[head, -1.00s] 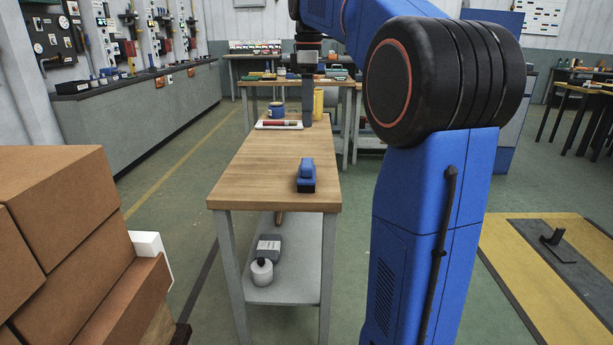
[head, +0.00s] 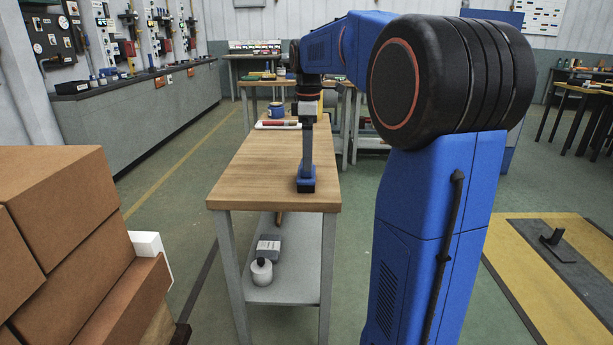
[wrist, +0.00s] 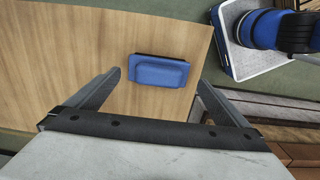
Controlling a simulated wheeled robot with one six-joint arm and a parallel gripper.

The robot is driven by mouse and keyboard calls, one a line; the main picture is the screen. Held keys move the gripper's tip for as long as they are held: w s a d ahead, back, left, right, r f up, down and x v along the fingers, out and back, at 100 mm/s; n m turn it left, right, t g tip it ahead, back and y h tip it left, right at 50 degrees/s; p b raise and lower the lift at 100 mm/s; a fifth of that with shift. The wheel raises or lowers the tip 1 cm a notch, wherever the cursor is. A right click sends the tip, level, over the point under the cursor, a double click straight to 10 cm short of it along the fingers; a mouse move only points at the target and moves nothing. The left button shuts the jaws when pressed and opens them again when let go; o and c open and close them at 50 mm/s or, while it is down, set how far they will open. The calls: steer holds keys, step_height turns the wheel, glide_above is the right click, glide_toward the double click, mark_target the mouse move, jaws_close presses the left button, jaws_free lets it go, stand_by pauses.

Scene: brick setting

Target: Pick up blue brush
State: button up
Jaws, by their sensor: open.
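The blue brush (head: 306,185) lies near the front right of the wooden table (head: 262,180), with a dark base under its blue top. In the wrist view the blue brush (wrist: 160,71) shows whole on the wood, ahead of and between the spread fingers. My gripper (head: 307,165) hangs pointing down over the brush in the head view and hides part of it. In the wrist view my gripper (wrist: 156,82) is open, with nothing between its fingers. The brush appears to be still below the fingertips; I cannot tell the exact gap.
A white tray (head: 262,126) with a red item and a blue mug (head: 276,110) stand at the table's far end. Cardboard boxes (head: 60,240) are stacked at left. The table's middle is clear.

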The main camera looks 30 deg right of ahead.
steer(key=f, duration=0.5)
steer(key=shift+w+a, duration=0.15)
steer(key=shift+w, duration=0.05)
steer(key=c, duration=0.8)
steer(key=shift+c, duration=0.2)
step_height(320, 180, up, 10)
